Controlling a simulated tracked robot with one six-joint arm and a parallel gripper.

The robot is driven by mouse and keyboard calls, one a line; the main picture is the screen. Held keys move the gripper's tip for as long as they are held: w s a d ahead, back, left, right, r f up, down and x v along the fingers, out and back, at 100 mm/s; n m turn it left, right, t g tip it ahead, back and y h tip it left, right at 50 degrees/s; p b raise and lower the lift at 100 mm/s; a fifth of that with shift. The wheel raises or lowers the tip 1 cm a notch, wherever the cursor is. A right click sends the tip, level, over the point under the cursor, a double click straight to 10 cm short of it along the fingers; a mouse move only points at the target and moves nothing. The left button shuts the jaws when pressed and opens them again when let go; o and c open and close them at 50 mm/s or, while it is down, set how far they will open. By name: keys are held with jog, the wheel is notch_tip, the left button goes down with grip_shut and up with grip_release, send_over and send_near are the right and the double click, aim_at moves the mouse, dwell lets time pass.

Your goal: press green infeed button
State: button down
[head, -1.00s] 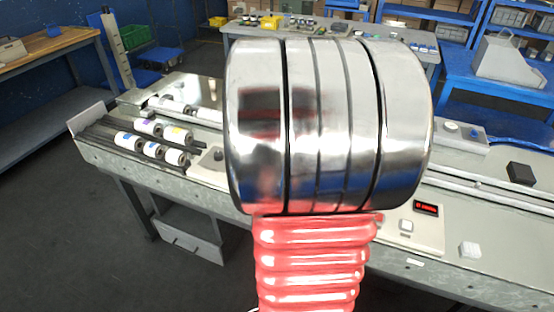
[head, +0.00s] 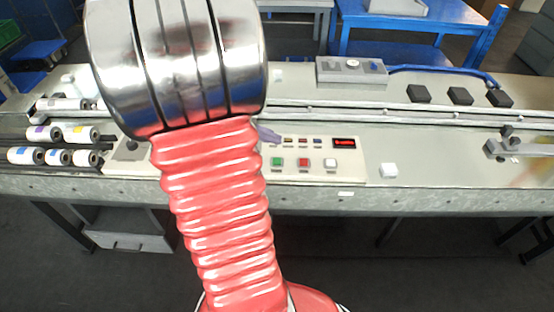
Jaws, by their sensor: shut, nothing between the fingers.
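The green button (head: 277,162) is on the sloping control panel (head: 350,172), at the left of a row with a red button (head: 303,162) and a white button (head: 330,163). It shows clear of my arm, just right of the red ribbed arm link. My gripper cannot be made out; the large chrome joint and red link cover the area left of the buttons. A small purple-grey shape (head: 269,135) pokes out beside the link, above and left of the green button; I cannot tell what it is.
Smaller switches and a red-lit display (head: 345,142) sit above the buttons. White rolls (head: 57,157) lie at the left. Behind are a rail, a grey control box (head: 351,70) and black blocks (head: 460,96).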

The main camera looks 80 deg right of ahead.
aim_at(273, 162)
jog(key=shift+f, duration=2.95)
